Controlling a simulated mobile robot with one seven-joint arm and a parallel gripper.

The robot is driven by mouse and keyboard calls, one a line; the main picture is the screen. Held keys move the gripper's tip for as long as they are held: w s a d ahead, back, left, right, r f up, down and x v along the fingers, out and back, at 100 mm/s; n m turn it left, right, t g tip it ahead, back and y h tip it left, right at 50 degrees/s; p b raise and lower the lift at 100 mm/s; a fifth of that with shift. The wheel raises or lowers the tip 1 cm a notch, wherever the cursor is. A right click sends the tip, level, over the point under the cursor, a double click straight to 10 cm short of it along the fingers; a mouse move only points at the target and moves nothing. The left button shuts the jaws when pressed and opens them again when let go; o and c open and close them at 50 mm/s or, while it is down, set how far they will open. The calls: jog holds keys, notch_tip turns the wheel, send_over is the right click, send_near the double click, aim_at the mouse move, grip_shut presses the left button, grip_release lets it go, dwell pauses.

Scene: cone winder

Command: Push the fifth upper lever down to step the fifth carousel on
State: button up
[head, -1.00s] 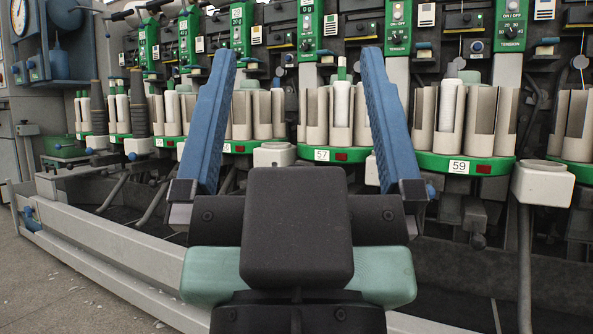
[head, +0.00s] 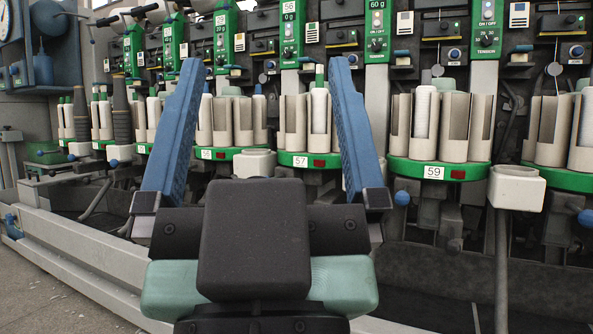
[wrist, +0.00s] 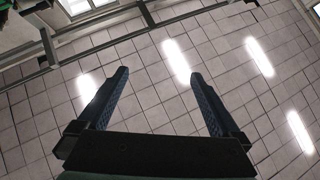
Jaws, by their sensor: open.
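My gripper (head: 267,68) is open and empty, its two blue fingers pointing up in front of the machine. In the wrist view my gripper (wrist: 160,75) also shows open, with nothing between the fingers. Behind it stands a row of green carousels with pale cans: one labelled 57 (head: 272,158) between the fingers and one labelled 59 (head: 467,173) to the right. Small blue-ended levers stick out above the carousels, such as one above the 59 carousel (head: 401,54) and one farther right (head: 521,48). I cannot tell which is the fifth. No finger visibly touches a lever.
Green tension panels (head: 377,32) stand above the carousels. A white box on a post (head: 516,188) and blue ball knobs (head: 402,198) stick out lower down. A grey rail (head: 70,280) runs along the front left. The wrist view shows a tiled ceiling (wrist: 150,110) with lights.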

jog(key=shift+r+p, duration=0.25)
jog(key=shift+p, duration=0.05)
jog(key=c, duration=0.5)
notch_tip(320, 180, up, 10)
jog(key=p, duration=1)
grip_shut()
notch_tip(320, 180, up, 22)
jog(key=p, duration=2.1)
jog(key=shift+f, duration=0.15)
